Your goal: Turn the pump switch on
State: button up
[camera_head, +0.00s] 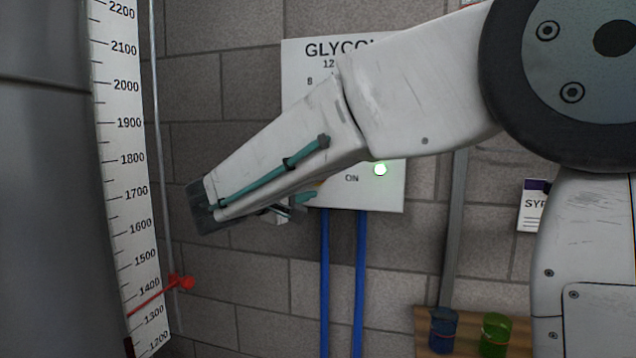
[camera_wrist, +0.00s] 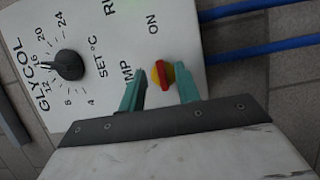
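The pump switch (camera_wrist: 163,75), a red handle on a yellow round base, sits on the white glycol panel (camera_wrist: 185,40). Its handle lies along the line toward the ON label. My gripper (camera_wrist: 160,88) is open, with a teal finger on either side of the switch and a visible gap to each. Whether the fingertips reach the panel face I cannot tell. In the head view my arm hides the switch and much of the panel (camera_head: 393,195); a bit of my gripper (camera_head: 300,200) shows below the forearm.
A black set-temperature dial (camera_wrist: 69,65) is on the same panel. Blue pipes (camera_head: 343,270) run down below it. A level scale (camera_head: 130,170) with a red pointer (camera_head: 181,283) stands at left. A wooden board (camera_head: 428,320) with blue and green items is at lower right.

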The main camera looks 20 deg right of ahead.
jog(key=shift+v, duration=1.6)
jog(key=shift+s, duration=0.1)
jog(key=s+d+f+g+y, duration=0.3)
jog(key=s+f+g, duration=0.1)
jog(key=s+f, duration=0.3)
jog(key=s+d+f+g+y, duration=0.3)
jog(key=s+d+f+y, duration=0.1)
jog(key=s+f, duration=0.4)
jog(key=s+f+m+y, duration=0.2)
jog(key=s+m+y, duration=0.1)
jog(key=s, duration=0.6)
jog(key=s+d+f+m+y, duration=0.1)
jog(key=s+f+m+y, duration=0.1)
jog(key=s+y, duration=0.3)
jog(key=s+m, duration=0.1)
jog(key=s, duration=0.3)
jog(key=shift+d+g, duration=0.2)
jog(key=shift+g, duration=0.2)
jog(key=shift+f, duration=0.1)
